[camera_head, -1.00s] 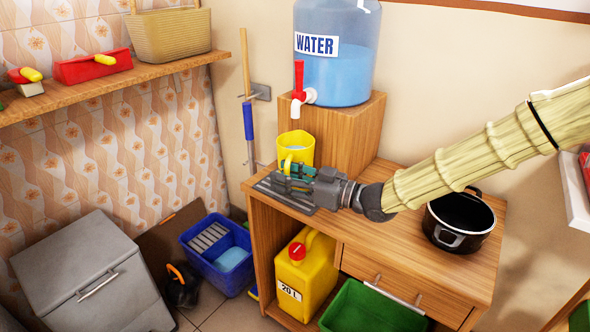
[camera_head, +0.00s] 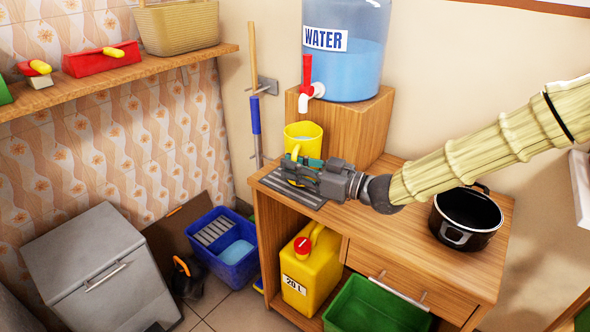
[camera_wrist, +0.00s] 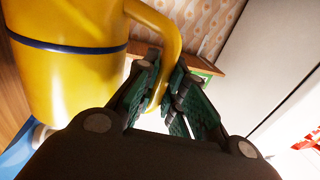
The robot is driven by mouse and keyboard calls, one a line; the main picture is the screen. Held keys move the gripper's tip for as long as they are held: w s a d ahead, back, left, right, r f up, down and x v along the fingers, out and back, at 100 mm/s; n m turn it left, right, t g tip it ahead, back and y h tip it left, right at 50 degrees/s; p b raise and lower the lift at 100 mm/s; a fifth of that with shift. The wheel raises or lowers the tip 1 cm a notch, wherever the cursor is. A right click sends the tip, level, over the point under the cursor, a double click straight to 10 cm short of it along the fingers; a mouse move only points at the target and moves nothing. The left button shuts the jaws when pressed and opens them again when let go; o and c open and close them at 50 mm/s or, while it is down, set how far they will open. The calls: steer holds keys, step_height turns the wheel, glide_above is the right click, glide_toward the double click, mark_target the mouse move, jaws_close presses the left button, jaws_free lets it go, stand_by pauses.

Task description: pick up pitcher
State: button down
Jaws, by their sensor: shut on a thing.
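The yellow pitcher (camera_head: 308,136) is at the back left of the wooden cabinet top, below the red tap of the water dispenser. In the wrist view the pitcher (camera_wrist: 70,80) fills the upper left, with a dark blue band around it and its handle curving to the right. My gripper (camera_head: 290,168) is at the near side of the pitcher. In the wrist view the green-padded fingers of my gripper (camera_wrist: 165,98) are on both sides of the handle, shut on it. The pitcher's base is hidden behind my gripper in the head view, so I cannot tell whether it touches the surface.
A water dispenser (camera_head: 345,60) stands on a wooden box (camera_head: 352,122) behind the pitcher. A grey ribbed mat (camera_head: 297,192) lies under my gripper. A black pot (camera_head: 467,215) stands at the right of the cabinet top (camera_head: 400,232). A wooden shelf (camera_head: 130,78) is at the left.

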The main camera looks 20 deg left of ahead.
step_height(320, 180, up, 3)
steer(key=shift+f, duration=0.15)
steer(key=s+d+r+p, duration=0.1)
steer(key=s+d, duration=0.3)
steer(key=s, duration=1.1)
steer(key=shift+s+r, duration=0.15)
steer(key=shift+s, duration=0.1)
steer(key=shift+d, duration=0.15)
